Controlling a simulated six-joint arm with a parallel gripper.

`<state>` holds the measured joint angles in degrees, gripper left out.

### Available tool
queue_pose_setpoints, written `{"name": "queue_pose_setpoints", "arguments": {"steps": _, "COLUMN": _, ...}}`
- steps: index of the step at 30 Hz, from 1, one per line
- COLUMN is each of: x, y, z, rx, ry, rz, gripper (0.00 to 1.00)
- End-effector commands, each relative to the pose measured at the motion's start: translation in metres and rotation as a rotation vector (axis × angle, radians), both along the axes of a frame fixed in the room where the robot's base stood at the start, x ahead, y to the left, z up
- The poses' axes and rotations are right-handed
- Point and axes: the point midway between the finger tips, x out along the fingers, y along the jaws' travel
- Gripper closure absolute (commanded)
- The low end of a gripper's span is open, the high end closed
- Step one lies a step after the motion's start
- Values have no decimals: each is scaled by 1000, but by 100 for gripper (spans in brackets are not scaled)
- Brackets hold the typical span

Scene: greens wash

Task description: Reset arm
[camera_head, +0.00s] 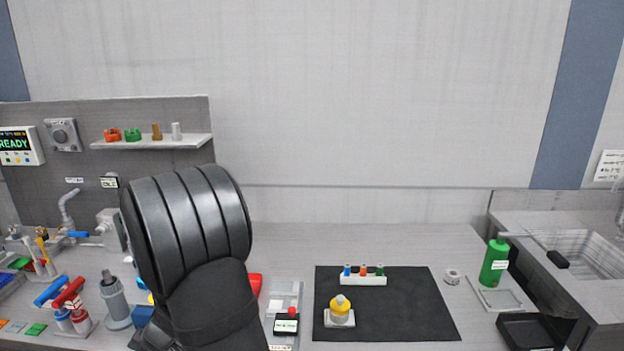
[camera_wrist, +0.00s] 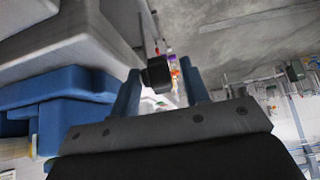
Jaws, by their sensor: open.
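My arm (camera_head: 195,240) is raised in front of the bench in the head view, bent at a black ribbed joint. It hides part of the bench behind it. In the wrist view my gripper (camera_wrist: 160,72) shows as two blue fingers spread apart, so it is open. A small dark block (camera_wrist: 157,73) shows between the fingers; I cannot tell what it is or how far off. No object is clearly held. The fingertips cannot be made out clearly in the head view.
A green bottle (camera_head: 493,264) stands near the sink (camera_head: 590,250) at right. Taps and red- and blue-handled tools crowd the left. Bare bench lies behind the mat.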

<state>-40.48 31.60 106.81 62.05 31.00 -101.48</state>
Motion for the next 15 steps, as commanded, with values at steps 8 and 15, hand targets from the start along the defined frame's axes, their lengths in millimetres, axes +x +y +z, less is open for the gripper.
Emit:
{"name": "queue_pose_setpoints", "arguments": {"steps": 8, "x": 0, "y": 2, "z": 2, "rx": -78, "ry": -2, "rz": 2, "gripper": 58}}
{"name": "queue_pose_setpoints", "arguments": {"steps": 15, "x": 0, "y": 2, "z": 2, "rx": -150, "ry": -2, "rz": 2, "gripper": 58}}
